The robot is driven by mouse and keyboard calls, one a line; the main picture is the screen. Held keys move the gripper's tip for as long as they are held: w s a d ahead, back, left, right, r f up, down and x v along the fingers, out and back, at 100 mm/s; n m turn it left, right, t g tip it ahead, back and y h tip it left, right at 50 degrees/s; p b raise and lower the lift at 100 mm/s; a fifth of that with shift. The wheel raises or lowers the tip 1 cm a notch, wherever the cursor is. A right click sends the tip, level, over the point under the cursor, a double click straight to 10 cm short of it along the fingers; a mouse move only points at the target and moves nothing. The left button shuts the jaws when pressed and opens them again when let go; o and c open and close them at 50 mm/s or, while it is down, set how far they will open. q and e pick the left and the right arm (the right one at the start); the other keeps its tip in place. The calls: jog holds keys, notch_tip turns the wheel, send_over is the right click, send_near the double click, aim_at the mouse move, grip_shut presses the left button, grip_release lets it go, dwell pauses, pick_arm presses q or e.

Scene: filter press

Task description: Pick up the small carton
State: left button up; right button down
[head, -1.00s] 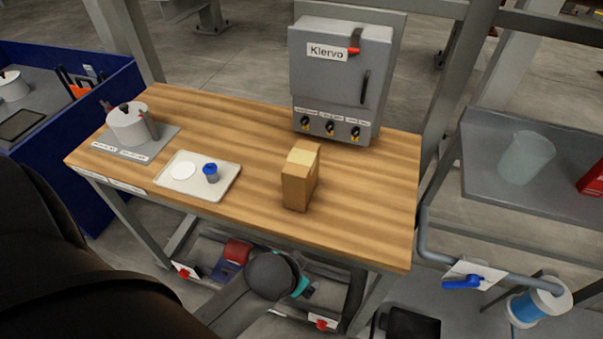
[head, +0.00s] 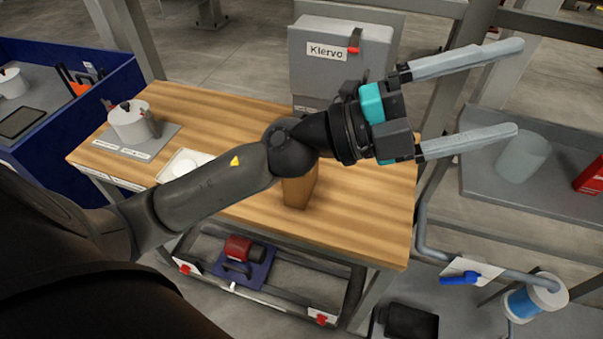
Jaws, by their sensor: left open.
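The small carton (head: 299,192) is a brown box standing upright on the wooden table (head: 360,225). My left arm crosses in front of it and hides its upper part; only its lower part shows. My left gripper (head: 515,92) is open and empty, its two grey fingers pointing right, in the picture above and to the right of the carton, apart from it. My right gripper is not in view.
A grey Klervo cabinet (head: 312,72) stands at the table's back, partly behind my gripper. A white pot (head: 130,124) and a tray (head: 167,172), mostly covered by my arm, are on the left. A shelf with a translucent beaker (head: 522,157) is at right.

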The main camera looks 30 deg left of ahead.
pick_arm(q)
notch_tip(320, 180, down, 12)
jog(key=s+a+m+g+y, duration=0.1)
jog(key=s+m+g+y, duration=0.1)
jog(key=m+g+y, duration=0.55)
jog(key=w+a+f+n+y, duration=0.1)
jog(key=w+a+f+y, duration=0.15)
jog(key=a+y, duration=0.65)
jog(key=w+a+f+n+y, duration=0.2)
jog(key=w+a+y, duration=0.15)
jog(key=a, duration=1.15)
jog(key=shift+t, duration=0.25)
jog(key=x, duration=0.8)
jog(key=shift+s+a+f, duration=0.25)
jog(key=shift+a, duration=0.05)
jog(key=shift+s+x, duration=0.15)
jog(key=shift+x, duration=1.4)
jog(key=shift+s+x, duration=0.15)
jog(key=shift+x, duration=1.35)
jog(key=shift+a+f+m, duration=0.1)
jog(key=shift+f+m, duration=0.05)
jog(key=shift+m, duration=0.1)
jog(key=shift+f+b, duration=0.25)
jog(key=shift+b, duration=0.05)
jog(key=shift+c, duration=0.2)
